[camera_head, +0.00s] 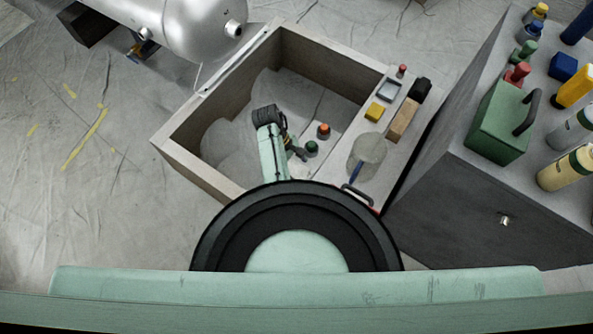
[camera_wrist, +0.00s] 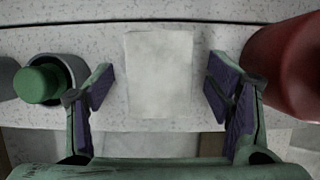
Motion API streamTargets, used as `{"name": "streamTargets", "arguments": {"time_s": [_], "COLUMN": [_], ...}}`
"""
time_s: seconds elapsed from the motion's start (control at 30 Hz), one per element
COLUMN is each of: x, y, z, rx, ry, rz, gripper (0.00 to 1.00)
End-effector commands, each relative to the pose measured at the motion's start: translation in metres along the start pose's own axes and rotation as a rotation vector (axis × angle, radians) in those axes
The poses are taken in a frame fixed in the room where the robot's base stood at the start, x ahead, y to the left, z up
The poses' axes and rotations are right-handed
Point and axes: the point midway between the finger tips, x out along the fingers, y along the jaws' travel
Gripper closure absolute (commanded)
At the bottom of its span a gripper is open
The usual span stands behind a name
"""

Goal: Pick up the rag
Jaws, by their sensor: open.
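The rag (camera_wrist: 160,72) shows in the wrist view as a pale, off-white rectangle lying flat on a white speckled surface. My gripper (camera_wrist: 158,88) is open, with one purple-padded finger on each side of the rag and a gap to both edges. The fingers do not touch it. In the head view my gripper (camera_head: 298,153) is at the box, beside small capped containers. I cannot make out the rag in the head view.
A green-capped container (camera_wrist: 42,82) stands close left of my gripper, and a red rounded object (camera_wrist: 290,65) close right. In the head view, a wooden box (camera_head: 185,165) surrounds my arm; a grey cabinet (camera_head: 450,200) with bottles and a green toolbox (camera_head: 497,125) stands right.

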Motion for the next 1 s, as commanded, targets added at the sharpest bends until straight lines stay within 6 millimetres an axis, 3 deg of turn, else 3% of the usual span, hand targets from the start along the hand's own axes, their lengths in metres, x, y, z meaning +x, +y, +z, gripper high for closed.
{"name": "streamTargets", "arguments": {"time_s": [0.23, 1.0], "x": [0.0011, 0.0007], "y": [0.0003, 0.0003], "z": [-0.0001, -0.0001], "rx": [0.001, 0.0], "ry": [0.001, 0.001], "rz": [0.001, 0.001], "gripper": [0.28, 0.78]}}
